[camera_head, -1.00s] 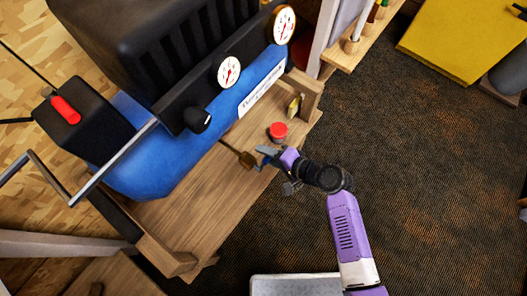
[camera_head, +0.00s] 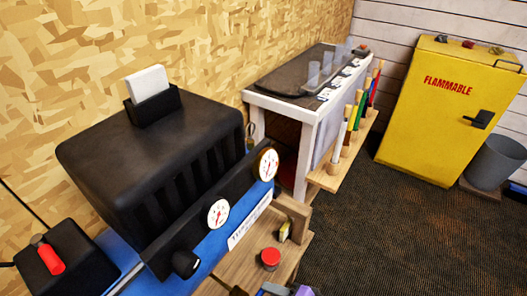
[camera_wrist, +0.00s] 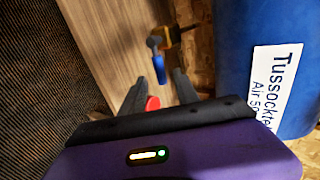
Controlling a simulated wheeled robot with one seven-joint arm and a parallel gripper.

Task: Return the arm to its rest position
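My gripper (camera_wrist: 160,82) is open in the wrist view, its two dark fingers apart. A blue lever on a brass valve (camera_wrist: 158,66) lies just beyond the fingertips, and I see no contact with it. Part of a red round thing (camera_wrist: 152,103) shows between the fingers, near their base; I cannot tell its exact distance. In the head view only a small grey and purple part of my arm (camera_head: 290,291) shows at the bottom edge. The rest of my arm is out of that view.
A blue compressor tank (camera_wrist: 265,60) stands close on the right in the wrist view. In the head view, a red-lidded container (camera_head: 270,258) sits on the wooden shelf (camera_head: 235,265). A white-framed bench (camera_head: 320,115) and a yellow cabinet (camera_head: 445,120) stand behind. The dark carpet (camera_head: 380,225) is clear.

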